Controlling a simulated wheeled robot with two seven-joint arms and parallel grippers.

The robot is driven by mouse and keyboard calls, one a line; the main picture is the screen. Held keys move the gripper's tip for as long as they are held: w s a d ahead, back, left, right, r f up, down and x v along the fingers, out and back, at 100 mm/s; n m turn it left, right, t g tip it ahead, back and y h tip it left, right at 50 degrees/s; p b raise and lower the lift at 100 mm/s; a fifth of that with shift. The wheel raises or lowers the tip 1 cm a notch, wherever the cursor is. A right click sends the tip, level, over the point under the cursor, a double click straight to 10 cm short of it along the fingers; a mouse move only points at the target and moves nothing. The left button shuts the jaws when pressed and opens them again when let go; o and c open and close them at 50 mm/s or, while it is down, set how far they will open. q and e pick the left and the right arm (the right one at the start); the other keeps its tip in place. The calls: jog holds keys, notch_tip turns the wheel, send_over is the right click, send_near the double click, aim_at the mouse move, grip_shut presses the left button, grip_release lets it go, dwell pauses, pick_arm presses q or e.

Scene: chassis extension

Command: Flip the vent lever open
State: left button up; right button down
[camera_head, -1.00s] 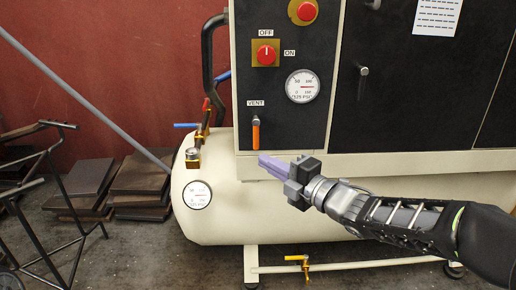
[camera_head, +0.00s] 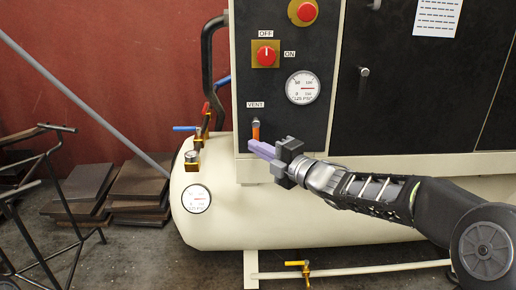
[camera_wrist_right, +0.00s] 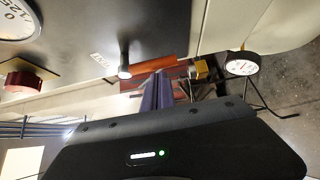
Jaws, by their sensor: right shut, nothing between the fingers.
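The orange vent lever (camera_head: 256,130) hangs down from its pivot below the VENT label on the black panel. In the right wrist view the orange lever (camera_wrist_right: 160,73) shows just beyond the fingertips, with its metal pivot (camera_wrist_right: 124,70) beside it. My right gripper (camera_head: 255,147) is shut and empty, its purple fingers at the lever's lower end and hiding that end in the head view. In the right wrist view the fingers (camera_wrist_right: 158,85) lie close to the lever; I cannot tell if they touch it. My left gripper is not in view.
A red OFF/ON knob (camera_head: 265,55) and a gauge (camera_head: 302,87) sit above the lever. Valves (camera_head: 192,157) stand on the cream tank (camera_head: 290,220) to the left. A black metal frame (camera_head: 45,200) stands at far left.

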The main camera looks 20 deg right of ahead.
pick_arm(q)
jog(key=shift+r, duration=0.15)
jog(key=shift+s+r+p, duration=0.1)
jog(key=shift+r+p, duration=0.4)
jog(key=shift+p, duration=0.1)
pick_arm(e)
jog(key=shift+d+r, duration=0.1)
jog(key=shift+d, duration=0.05)
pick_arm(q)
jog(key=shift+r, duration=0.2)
pick_arm(e)
jog(key=shift+n, duration=0.3)
